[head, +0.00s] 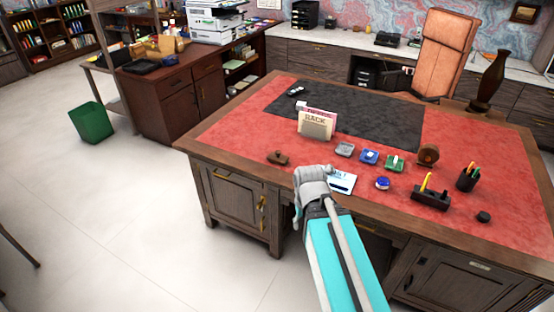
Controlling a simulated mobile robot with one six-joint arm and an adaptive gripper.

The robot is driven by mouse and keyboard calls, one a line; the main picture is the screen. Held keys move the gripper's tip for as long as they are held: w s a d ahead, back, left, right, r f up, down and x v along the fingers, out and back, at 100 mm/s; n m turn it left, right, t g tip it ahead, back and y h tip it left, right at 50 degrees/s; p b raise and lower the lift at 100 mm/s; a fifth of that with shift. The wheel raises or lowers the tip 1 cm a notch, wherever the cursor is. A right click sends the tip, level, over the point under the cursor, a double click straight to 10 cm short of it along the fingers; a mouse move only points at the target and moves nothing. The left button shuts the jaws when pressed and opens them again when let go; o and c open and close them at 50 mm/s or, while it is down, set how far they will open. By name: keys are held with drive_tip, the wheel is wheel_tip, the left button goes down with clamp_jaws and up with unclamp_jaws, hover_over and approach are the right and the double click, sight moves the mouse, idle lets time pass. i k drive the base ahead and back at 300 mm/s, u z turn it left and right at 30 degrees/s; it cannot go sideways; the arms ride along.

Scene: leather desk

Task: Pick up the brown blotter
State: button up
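A small brown wooden piece with a knob on top, which looks like the brown blotter (278,158), lies on the red leather desk top near the front left edge. My arm reaches up from the bottom of the head view, and its grey wrist is just in front of the desk, right of the blotter and nearer to me. My gripper (298,214) seems to hang below the wrist, apart from the blotter. Its fingers are too hidden and small to show whether they are open.
The desk (225,138) also bears a card holder (316,124), several small coloured boxes, a round brown item (428,154), a pen tray (431,200), a pencil cup (467,178) and a vase (489,82). A blue-white card (342,183) lies by my wrist. Red leather left of the blotter is clear.

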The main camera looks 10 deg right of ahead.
sight(276, 157)
drive_tip(key=z, duration=0.05)
drive_tip(key=i, duration=1)
drive_tip(key=u, duration=0.05)
